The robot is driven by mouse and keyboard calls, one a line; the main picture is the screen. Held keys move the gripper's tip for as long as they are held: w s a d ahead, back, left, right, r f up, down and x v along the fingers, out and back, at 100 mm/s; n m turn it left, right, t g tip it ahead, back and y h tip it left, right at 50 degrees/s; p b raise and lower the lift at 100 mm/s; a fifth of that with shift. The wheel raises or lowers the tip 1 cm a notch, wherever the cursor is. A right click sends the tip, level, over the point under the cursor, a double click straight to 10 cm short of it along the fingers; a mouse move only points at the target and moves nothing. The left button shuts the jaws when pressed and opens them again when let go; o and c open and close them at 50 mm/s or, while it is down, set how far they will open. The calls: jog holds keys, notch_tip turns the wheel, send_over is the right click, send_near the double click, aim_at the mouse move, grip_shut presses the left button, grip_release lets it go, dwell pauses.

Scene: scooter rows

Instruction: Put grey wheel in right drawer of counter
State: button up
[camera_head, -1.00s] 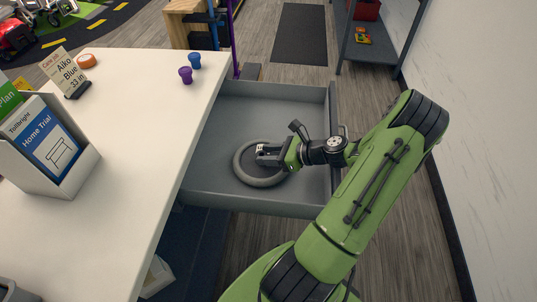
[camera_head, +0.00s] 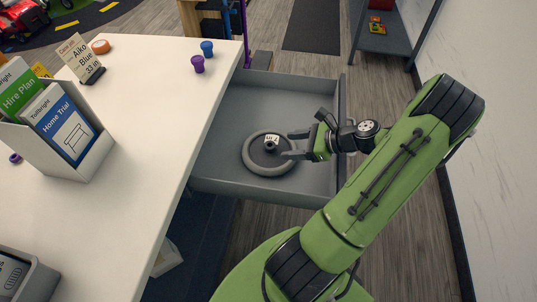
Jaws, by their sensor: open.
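Nothing shows between the fingers. The drawer is pulled out from the right side of the white counter (camera_head: 150,110).
A grey shelf (camera_head: 388,45) and white wall (camera_head: 480,120) are at right. The drawer's back and right parts are empty.

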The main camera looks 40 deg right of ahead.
jog(key=w+a+r+n+g+h, duration=0.1)
jog(key=a+r+n+g, duration=0.3)
jog(key=a+n, duration=0.3)
jog(key=w+a+r+n+g+h, duration=0.1)
jog(key=a+r+n+g, duration=0.25)
jog(key=a+n, duration=0.35)
jog(key=s+a+r+n+t+h, duration=0.2)
jog(key=s+a+r+n, duration=0.8)
jog(key=n, duration=0.5)
jog(key=shift+s+a+r+t+h, duration=0.15)
jog(key=shift+s+r+t+h, duration=0.25)
jog(key=shift+h, duration=0.5)
